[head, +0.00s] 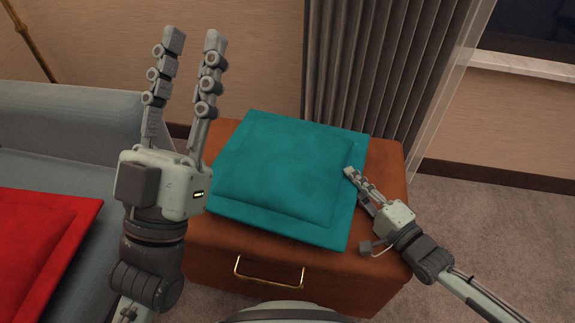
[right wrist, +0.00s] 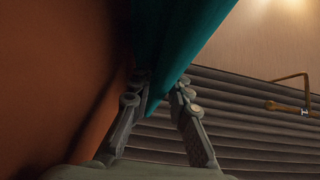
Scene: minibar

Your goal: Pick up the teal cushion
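The teal cushion (head: 285,175) is square with a flat border. It lies on top of the brown cabinet (head: 225,262). My right gripper (head: 352,176) is at the cushion's right edge in the head view. In the right wrist view, the fingers of my right gripper (right wrist: 161,82) stand apart on either side of the cushion's teal edge (right wrist: 185,35); whether they touch it is unclear. My left gripper (head: 193,40) is open and empty, pointing up, in front of the cushion's left side.
A red cushion (head: 35,245) lies on the grey sofa (head: 75,115) at the left. The cabinet has a brass handle (head: 270,285) on its front. A grey curtain (head: 365,70) hangs behind it. Carpet (head: 500,225) is clear at the right.

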